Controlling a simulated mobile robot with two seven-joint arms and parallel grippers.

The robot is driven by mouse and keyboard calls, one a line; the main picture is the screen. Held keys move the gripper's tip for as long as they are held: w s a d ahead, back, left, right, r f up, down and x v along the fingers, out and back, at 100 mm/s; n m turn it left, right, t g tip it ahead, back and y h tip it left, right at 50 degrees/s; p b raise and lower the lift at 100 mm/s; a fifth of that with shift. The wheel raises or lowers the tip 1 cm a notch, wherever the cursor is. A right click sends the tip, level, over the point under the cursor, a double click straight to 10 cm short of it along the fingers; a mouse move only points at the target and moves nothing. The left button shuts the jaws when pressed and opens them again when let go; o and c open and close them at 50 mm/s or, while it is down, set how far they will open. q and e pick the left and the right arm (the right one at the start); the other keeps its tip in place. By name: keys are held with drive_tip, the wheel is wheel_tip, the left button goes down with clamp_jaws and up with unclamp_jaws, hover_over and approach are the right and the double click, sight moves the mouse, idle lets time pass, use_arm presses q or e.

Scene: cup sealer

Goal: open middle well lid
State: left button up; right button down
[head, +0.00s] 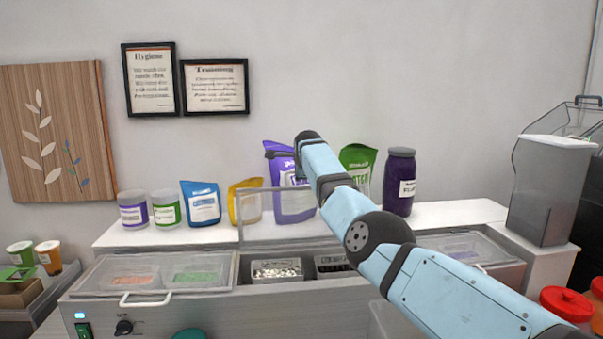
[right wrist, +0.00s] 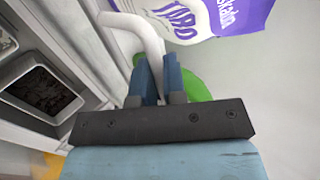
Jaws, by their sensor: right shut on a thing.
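The middle well lid (head: 255,228), a clear framed panel, stands raised about upright behind its wells. Two open compartments show below it, one with pale contents (head: 277,270) and one with dark contents (head: 333,266). My right arm reaches up across the middle of the head view, hiding the lid's right part. In the right wrist view my right gripper (right wrist: 157,78) is shut on the white lid handle (right wrist: 148,32). A dark-filled well (right wrist: 42,92) shows at left there. My left gripper is not in view.
The left well lid (head: 155,272) and right well lid (head: 465,248) lie closed. Jars and pouches, including a purple pouch (head: 290,205) and dark jar (head: 399,183), stand on the shelf behind. A clear-sided bin (head: 551,190) stands at right.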

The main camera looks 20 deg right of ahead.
drive_tip(key=c, duration=1.4)
unclamp_jaws()
drive_tip(key=shift+f, duration=0.15)
drive_tip(key=shift+c, duration=0.2)
drive_tip(key=shift+o, duration=1.2)
drive_tip(key=shift+d, duration=0.1)
drive_tip(key=shift+w+d, duration=0.1)
drive_tip(key=shift+s+a+r+b, duration=0.2)
drive_tip(key=shift+s+r+b, duration=0.2)
drive_tip(key=shift+b, duration=0.2)
drive_tip(key=b+v, duration=0.4)
drive_tip(key=v, duration=0.8)
drive_tip(key=shift+s+r, duration=0.15)
drive_tip(key=shift+s, duration=0.15)
drive_tip(key=shift+d, duration=0.1)
